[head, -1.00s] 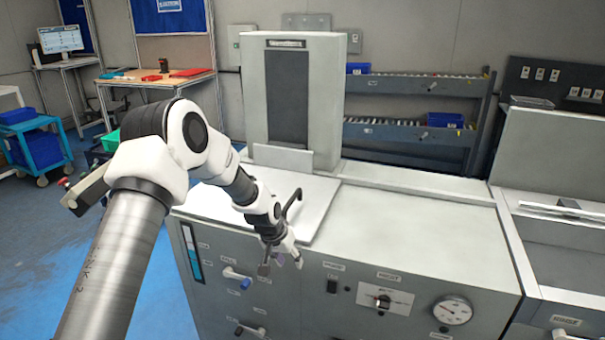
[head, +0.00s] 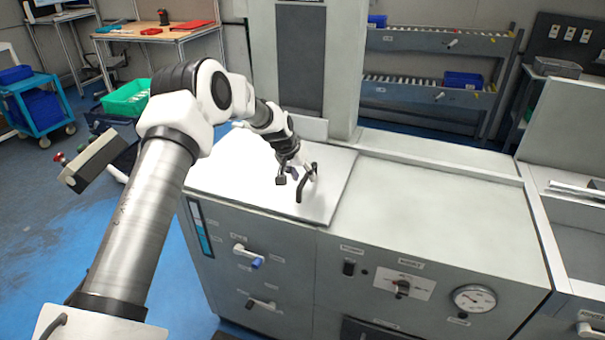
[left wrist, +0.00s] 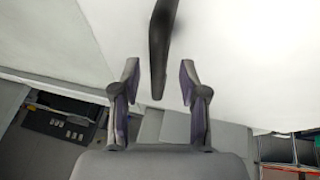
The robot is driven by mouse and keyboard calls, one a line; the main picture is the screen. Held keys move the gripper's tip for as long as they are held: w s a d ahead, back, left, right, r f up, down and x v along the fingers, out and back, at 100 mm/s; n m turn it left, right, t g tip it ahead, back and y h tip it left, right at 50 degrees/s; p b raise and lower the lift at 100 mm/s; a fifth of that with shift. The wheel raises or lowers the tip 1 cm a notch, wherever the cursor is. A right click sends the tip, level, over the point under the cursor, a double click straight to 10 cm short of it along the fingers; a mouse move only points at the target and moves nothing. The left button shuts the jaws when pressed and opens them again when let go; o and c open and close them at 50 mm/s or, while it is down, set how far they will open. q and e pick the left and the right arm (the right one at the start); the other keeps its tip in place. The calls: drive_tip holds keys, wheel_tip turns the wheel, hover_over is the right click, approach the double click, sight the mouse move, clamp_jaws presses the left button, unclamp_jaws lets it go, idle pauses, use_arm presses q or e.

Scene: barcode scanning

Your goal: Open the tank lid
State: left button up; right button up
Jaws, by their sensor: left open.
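The tank lid (head: 335,165) is a flat white plate on top of the grey machine, and it lies flat and closed. A dark curved handle (head: 305,188) stands near its front right part. My left gripper (head: 297,175) is over the lid, right at the handle. In the left wrist view the gripper (left wrist: 159,68) is open, with one finger on each side of the handle (left wrist: 160,45). The handle's end lies between the fingers, with gaps on both sides. The lid (left wrist: 235,60) fills the upper part of that view. My right gripper is not in view.
The machine's front has a blue-tipped valve (head: 250,257), a knob (head: 402,287) and a gauge (head: 474,298). A tall grey housing (head: 345,65) stands behind the lid. The machine's top right of the lid (head: 440,210) is clear.

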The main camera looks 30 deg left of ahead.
use_arm(q)
drive_tip(key=shift+s+d+r, duration=0.15)
drive_tip(key=shift+c, duration=0.6)
clamp_jaws()
drive_tip(key=shift+d, duration=0.1)
